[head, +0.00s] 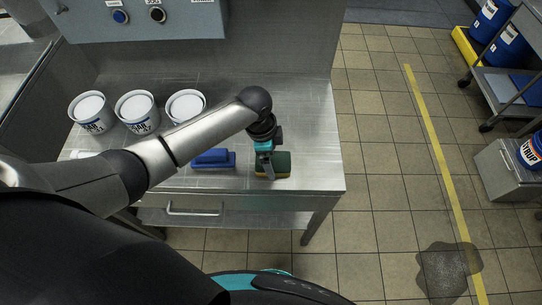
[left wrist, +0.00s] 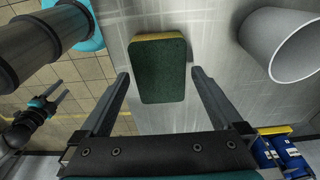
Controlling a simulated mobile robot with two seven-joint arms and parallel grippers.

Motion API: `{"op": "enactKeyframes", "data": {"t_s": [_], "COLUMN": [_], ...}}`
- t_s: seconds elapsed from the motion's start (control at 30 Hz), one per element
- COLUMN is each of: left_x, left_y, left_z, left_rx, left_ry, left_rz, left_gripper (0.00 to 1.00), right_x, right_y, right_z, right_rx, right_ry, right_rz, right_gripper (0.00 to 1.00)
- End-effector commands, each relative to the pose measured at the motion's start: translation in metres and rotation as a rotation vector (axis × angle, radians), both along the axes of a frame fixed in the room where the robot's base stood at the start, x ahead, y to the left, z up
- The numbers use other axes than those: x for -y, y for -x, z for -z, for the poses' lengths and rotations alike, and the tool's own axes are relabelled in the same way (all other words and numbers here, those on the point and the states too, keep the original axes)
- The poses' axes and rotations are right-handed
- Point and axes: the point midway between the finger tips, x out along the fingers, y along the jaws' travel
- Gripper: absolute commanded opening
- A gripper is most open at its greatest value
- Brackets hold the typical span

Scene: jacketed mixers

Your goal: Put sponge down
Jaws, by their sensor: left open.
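The sponge (head: 282,168) is dark green with a yellow layer and lies flat near the front right of the steel table (head: 305,130). In the left wrist view the sponge (left wrist: 158,78) shows its green face, with the yellow along one edge. My left gripper (head: 268,172) is over the sponge in the head view. In the left wrist view its fingers (left wrist: 160,74) are spread, one on each side of the sponge, with a gap on both sides. My right gripper (left wrist: 62,90) shows at the left of the left wrist view, away from the sponge, its fingers apart.
A blue block-like item (head: 212,159) lies left of the sponge. Three white tubs (head: 138,113) stand further left at the back. A grey hollow cylinder (left wrist: 285,45) shows right of the sponge. The tabletop behind and right of the sponge is clear.

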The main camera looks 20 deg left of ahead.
Motion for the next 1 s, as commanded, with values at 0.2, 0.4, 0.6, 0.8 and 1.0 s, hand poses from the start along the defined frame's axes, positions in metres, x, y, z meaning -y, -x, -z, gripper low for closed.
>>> {"op": "enactKeyframes", "data": {"t_s": [0.2,0.4,0.6,0.8,1.0], "left_x": [-0.006,-0.012,-0.016,-0.016,-0.017], "left_y": [0.0,0.002,0.003,0.004,0.004], "left_z": [-0.04,-0.08,-0.107,-0.114,-0.114], "left_rx": [0.005,0.004,0.003,0.0,0.0], "left_ry": [0.001,0.0,-0.001,0.0,0.0], "left_rz": [0.0,0.001,0.001,0.001,0.0], "left_gripper": [1.0,1.0,1.0,1.0,1.0], "right_x": [0.0,0.0,0.0,0.001,0.001], "right_y": [0.0,0.0,0.0,0.0,0.0], "right_z": [-0.009,-0.014,-0.017,-0.017,-0.017], "right_rx": [0.0,0.0,0.0,-0.001,-0.001], "right_ry": [0.0,0.001,0.001,0.001,0.001], "right_rz": [0.0,0.0,0.0,0.0,0.0], "right_gripper": [0.5,0.5,0.5,0.5,0.5]}}
